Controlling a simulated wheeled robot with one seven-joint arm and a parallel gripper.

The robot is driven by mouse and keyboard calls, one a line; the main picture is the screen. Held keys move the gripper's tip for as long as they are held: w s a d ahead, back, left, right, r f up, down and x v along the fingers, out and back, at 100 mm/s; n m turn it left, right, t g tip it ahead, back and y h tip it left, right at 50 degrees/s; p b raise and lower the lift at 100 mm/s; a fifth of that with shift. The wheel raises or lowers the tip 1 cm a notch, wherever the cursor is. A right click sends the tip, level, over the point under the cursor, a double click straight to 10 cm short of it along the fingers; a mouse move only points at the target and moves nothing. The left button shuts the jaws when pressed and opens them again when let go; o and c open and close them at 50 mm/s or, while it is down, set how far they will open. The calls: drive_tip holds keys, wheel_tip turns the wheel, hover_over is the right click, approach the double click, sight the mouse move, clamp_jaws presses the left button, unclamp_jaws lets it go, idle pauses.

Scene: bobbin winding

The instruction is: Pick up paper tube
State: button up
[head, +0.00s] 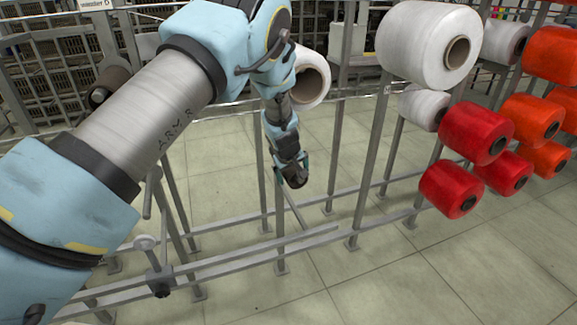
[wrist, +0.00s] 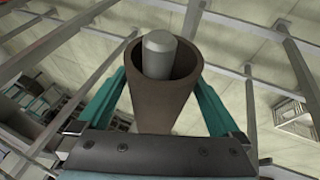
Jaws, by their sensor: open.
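The brown paper tube (wrist: 165,110) is in the middle of the wrist view, its open end towards the camera. A grey rounded peg (wrist: 158,58) shows inside the tube's mouth. My gripper (wrist: 163,78) is open, with one teal finger on either side of the tube. The fingers are close to its wall; I cannot tell whether they touch it. In the head view my gripper (head: 292,172) is below the middle of the picture, at the end of my arm, with a dark round shape at its tip. That shape is too small to identify surely.
A metal rack with rails (head: 240,258) runs around my gripper. A big white bobbin (head: 415,45), red bobbins (head: 450,188) and orange bobbins (head: 530,120) hang at right. Another white bobbin (head: 312,80) is behind my arm. A brown tube (head: 110,84) sits at left. Tiled floor (head: 400,285) is clear in front.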

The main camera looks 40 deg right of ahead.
drive_tip(key=c, duration=1.2)
drive_tip(key=shift+r, duration=0.1)
